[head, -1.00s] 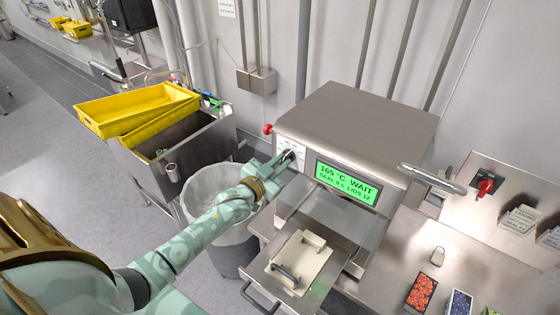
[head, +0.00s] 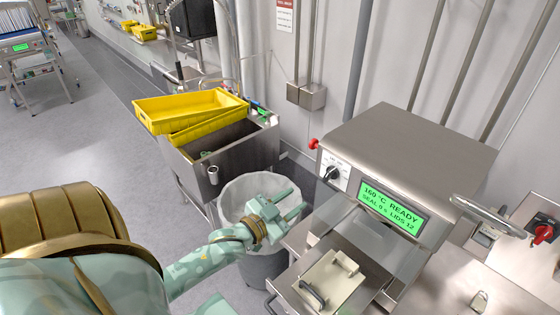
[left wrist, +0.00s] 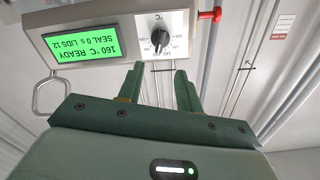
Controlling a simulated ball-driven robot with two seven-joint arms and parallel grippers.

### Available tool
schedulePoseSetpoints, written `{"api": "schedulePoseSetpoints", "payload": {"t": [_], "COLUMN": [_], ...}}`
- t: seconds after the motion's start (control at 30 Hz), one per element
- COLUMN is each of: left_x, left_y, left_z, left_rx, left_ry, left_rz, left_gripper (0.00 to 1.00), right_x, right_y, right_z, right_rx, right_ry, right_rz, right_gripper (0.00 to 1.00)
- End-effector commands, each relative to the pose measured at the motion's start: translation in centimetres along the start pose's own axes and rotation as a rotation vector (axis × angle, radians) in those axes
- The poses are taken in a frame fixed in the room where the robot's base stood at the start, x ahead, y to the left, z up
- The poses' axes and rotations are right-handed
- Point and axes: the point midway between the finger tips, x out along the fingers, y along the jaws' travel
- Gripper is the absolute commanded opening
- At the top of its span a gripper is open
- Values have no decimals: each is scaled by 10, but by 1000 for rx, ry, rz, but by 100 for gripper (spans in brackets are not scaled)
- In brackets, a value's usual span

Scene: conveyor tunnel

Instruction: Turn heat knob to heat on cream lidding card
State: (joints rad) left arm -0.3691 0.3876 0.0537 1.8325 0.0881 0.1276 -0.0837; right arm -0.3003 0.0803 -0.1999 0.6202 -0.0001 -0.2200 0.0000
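The black heat knob (head: 331,173) sits on a white dial plate on the front of the steel sealing machine (head: 415,150). It also shows upside down in the left wrist view (left wrist: 160,38). The green display (head: 392,208) reads 160 °C READY, SEAL 0 s, LIDS 12. My left gripper (head: 297,203) is open and empty, below and left of the knob, apart from it. In the left wrist view its fingers (left wrist: 159,70) point toward the dial with a clear gap between them. My right gripper is out of view. I cannot make out a lidding card.
A red button (head: 314,143) sticks out beside the dial. A cream block with a handle (head: 330,281) lies in the machine's drawer. A lined bin (head: 235,190) stands under my left gripper, and a steel sink with yellow crates (head: 190,108) is behind it.

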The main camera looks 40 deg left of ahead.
Motion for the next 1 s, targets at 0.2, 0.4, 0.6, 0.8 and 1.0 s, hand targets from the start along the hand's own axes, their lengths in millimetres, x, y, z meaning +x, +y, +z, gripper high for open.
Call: {"api": "schedulePoseSetpoints", "payload": {"t": [0.2,0.4,0.6,0.8,1.0], "left_x": [-34,-41,-41,-41,-41], "left_y": [0,0,0,0,0], "left_z": [1,0,0,0,0], "left_rx": [0,0,0,0,0], "left_ry": [-1,1,1,1,1], "left_rz": [0,0,0,0,0], "left_gripper": [35,35,35,35,35], "right_x": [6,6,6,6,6], "right_y": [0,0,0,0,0], "right_z": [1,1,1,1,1], "right_rx": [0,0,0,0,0], "right_ry": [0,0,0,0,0], "right_rz": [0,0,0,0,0], "right_gripper": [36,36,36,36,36]}}
